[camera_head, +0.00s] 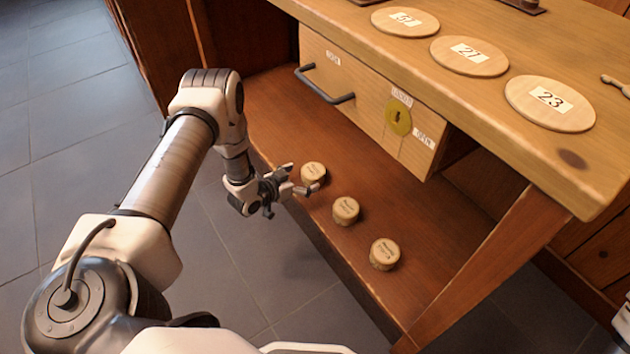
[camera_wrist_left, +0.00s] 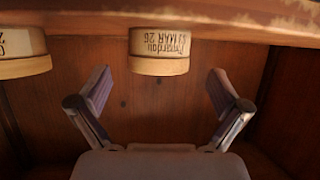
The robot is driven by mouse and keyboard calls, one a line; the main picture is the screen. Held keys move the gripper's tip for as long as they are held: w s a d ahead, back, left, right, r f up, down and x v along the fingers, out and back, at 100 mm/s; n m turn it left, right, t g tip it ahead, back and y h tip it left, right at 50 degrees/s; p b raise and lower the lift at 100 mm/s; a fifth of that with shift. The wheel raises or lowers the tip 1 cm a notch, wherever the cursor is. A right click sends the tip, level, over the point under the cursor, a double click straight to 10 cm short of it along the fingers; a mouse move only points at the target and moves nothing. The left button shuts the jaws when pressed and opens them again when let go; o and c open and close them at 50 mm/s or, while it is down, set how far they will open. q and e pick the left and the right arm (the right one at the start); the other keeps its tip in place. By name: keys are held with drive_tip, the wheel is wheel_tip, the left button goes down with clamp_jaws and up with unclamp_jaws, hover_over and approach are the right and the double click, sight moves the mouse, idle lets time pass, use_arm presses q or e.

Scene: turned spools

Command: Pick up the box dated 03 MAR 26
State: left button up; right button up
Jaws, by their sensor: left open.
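Three small round light-wood boxes stand in a row on the lower shelf: a left one (camera_head: 313,172), a middle one (camera_head: 346,211) and a right one (camera_head: 385,254). Their lid writing is too small to read in the head view. My left gripper (camera_head: 299,180) is open beside the left box, at the shelf's front edge. In the left wrist view, which looks upside down, a box (camera_wrist_left: 160,50) lies ahead between the open fingers (camera_wrist_left: 160,95), apart from them. Its label shows "MAR 26"; the day is unclear. Another box (camera_wrist_left: 22,52) is cut off at the left edge.
The lower shelf (camera_head: 285,115) is under a drawer (camera_head: 350,85) with a dark handle and brass lock plate. The bench top (camera_head: 470,30) overhangs it and bears round plaques, one marked 23 (camera_head: 550,102). A slanted brace (camera_head: 490,265) stands at the right.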

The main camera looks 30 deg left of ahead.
sight(313, 174)
use_arm(q)
drive_tip(key=b+x, duration=0.2)
drive_tip(key=x, duration=0.2)
drive_tip(key=shift+w+d+f+b, duration=0.1)
drive_tip(key=shift+w+f+b, duration=0.05)
drive_tip(key=shift+f+b, duration=0.15)
drive_tip(key=shift+w+r, duration=0.1)
drive_tip(key=shift+r, duration=0.1)
drive_tip(key=c, duration=1.1)
